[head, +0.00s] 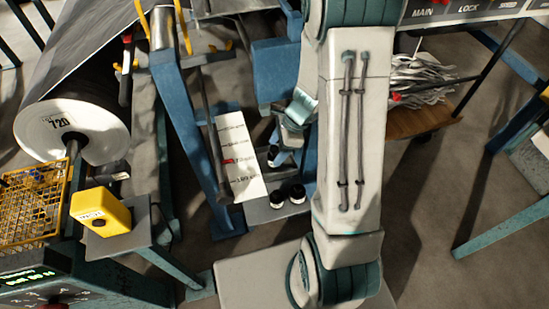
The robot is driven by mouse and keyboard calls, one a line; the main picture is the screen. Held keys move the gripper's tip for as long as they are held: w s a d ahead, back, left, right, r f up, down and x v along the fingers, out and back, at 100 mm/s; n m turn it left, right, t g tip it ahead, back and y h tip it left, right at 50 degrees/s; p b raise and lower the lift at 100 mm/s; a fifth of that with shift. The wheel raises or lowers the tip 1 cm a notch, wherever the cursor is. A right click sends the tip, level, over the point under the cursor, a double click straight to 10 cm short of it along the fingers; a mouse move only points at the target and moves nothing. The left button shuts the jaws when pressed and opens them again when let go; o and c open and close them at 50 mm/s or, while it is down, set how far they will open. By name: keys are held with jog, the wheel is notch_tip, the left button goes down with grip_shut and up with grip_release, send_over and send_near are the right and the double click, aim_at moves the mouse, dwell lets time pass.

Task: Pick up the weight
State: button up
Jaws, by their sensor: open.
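Small black cylinders with pale tops, which look like weights, stand beside a white scale plate with printed marks and a red pointer (241,158). Two of them, a left weight (277,199) and a right weight (297,194), stand close together on a grey ledge. A third weight (273,155) is higher in the picture, just below and left of my gripper (287,143). My gripper is open and small in view, partly hidden behind my arm. I cannot tell whether a finger touches the third weight.
Blue frame posts (188,125) stand left of the scale plate. A large grey roll (72,130) and a yellow box (100,212) on a stand are at the left. A wooden cart (425,120) with shredded strips is at the right. Floor shows at the lower right.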

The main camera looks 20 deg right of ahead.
aim_at(272, 155)
jog(key=x, duration=0.4)
jog(key=shift+f+b, duration=0.15)
jog(key=shift+b, duration=0.25)
jog(key=c, duration=1.3)
grip_shut()
